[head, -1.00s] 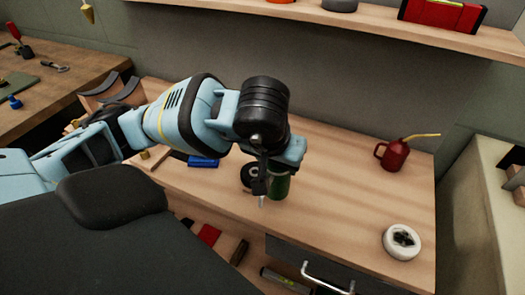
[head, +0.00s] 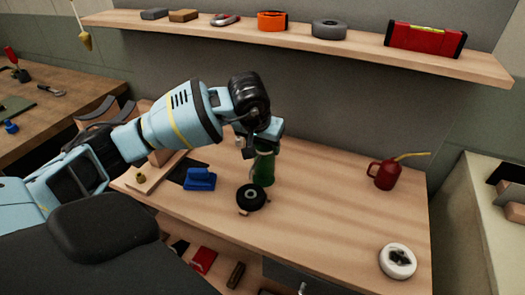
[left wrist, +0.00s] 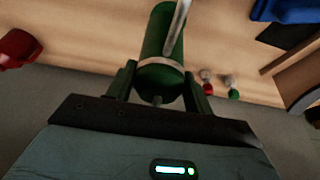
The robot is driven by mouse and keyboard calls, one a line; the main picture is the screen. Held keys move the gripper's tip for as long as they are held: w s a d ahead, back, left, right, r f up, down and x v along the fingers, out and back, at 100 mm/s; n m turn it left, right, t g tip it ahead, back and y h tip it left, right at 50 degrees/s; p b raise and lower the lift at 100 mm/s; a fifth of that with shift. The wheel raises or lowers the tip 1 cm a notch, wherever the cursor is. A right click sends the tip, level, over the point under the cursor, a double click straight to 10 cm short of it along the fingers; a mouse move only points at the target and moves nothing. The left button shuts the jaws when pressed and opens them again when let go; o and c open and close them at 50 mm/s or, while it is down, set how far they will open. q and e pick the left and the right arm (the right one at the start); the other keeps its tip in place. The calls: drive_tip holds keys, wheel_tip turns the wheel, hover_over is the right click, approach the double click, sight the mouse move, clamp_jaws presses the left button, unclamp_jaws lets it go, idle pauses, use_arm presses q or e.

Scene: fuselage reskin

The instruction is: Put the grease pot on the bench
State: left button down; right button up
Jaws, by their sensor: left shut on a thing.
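My left gripper (head: 262,150) is shut on a green cylindrical pot, which I take as the grease pot (head: 263,170). In the left wrist view the pot (left wrist: 162,45) sits between the two fingers (left wrist: 160,88), with a pale band near its near end and a thin metal rod across it. In the head view the gripper hides the pot's upper part. The pot is over the back middle of the wooden bench (head: 320,215); I cannot tell whether its base touches the bench top. My right gripper is not in view.
A black disc-shaped roll (head: 251,197) lies just in front of the pot, and a blue block (head: 200,179) lies to the left. A red oil can (head: 385,174) and a white roll (head: 397,261) are at the right. A shelf (head: 320,48) hangs behind. The bench's middle right is clear.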

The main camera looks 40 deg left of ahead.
sight(263, 153)
use_arm(q)
drive_tip(key=shift+w+a, duration=0.4)
drive_tip(key=shift+a, duration=0.05)
drive_tip(key=shift+d+f, duration=0.1)
drive_tip(key=shift+f, duration=1.6)
drive_tip(key=shift+f, duration=0.1)
drive_tip(key=shift+f, duration=0.1)
drive_tip(key=c, duration=0.6)
unclamp_jaws()
drive_tip(key=shift+s, duration=0.1)
drive_tip(key=shift+r, duration=0.45)
drive_tip(key=v, duration=1.1)
drive_tip(key=shift+s+p, duration=0.3)
drive_tip(key=shift+p, duration=0.1)
drive_tip(key=shift+d+r, duration=0.1)
